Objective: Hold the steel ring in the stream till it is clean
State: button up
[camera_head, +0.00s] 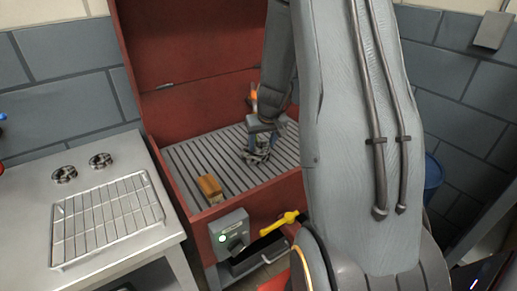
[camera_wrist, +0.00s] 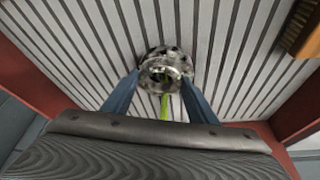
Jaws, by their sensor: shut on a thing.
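My gripper (camera_head: 262,141) reaches down into the red wash tub, low over its slatted grey floor. In the wrist view its two blue fingers (camera_wrist: 162,82) are shut on the steel ring (camera_wrist: 166,64), one on each side. The ring is shiny and speckled with dark patches. In the head view the ring (camera_head: 257,156) shows small beneath the fingers. A thin yellow-green strip (camera_wrist: 165,107) shows beside the ring in the wrist view; I cannot tell whether it is the stream. An orange piece (camera_head: 253,94), perhaps a spout, is partly hidden behind my arm.
A wooden brush (camera_head: 210,188) lies at the tub's front left. A grey control box (camera_head: 230,232) with a green light and a yellow lever (camera_head: 280,223) are on the tub's front. The left bench holds a wire rack (camera_head: 107,218) and two round metal parts (camera_head: 64,174).

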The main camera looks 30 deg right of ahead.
jog(key=shift+s+d, duration=0.1)
jog(key=shift+s, duration=0.05)
jog(key=shift+w+r, duration=0.1)
jog(key=shift+w, duration=0.1)
dwell(0.3)
jog(key=shift+w+a+p, duration=0.3)
jog(key=shift+a+p, duration=0.05)
jog(key=shift+p, duration=0.05)
jog(key=shift+s+d+b, duration=0.25)
jog(key=shift+s+b, duration=0.15)
jog(key=shift+b, duration=0.3)
dwell(0.3)
jog(key=shift+w+a+p, duration=0.25)
jog(key=shift+w+p, duration=0.1)
jog(key=shift+w, duration=0.05)
jog(key=shift+s+d+b, duration=0.35)
jog(key=shift+s+b, duration=0.15)
jog(key=shift+b, duration=0.35)
jog(key=shift+s+a, duration=0.7)
jog(key=shift+a, duration=0.45)
jog(key=shift+s+a, duration=0.7)
jog(key=shift+a, duration=0.45)
jog(key=shift+s+a, duration=0.7)
jog(key=shift+a, duration=0.45)
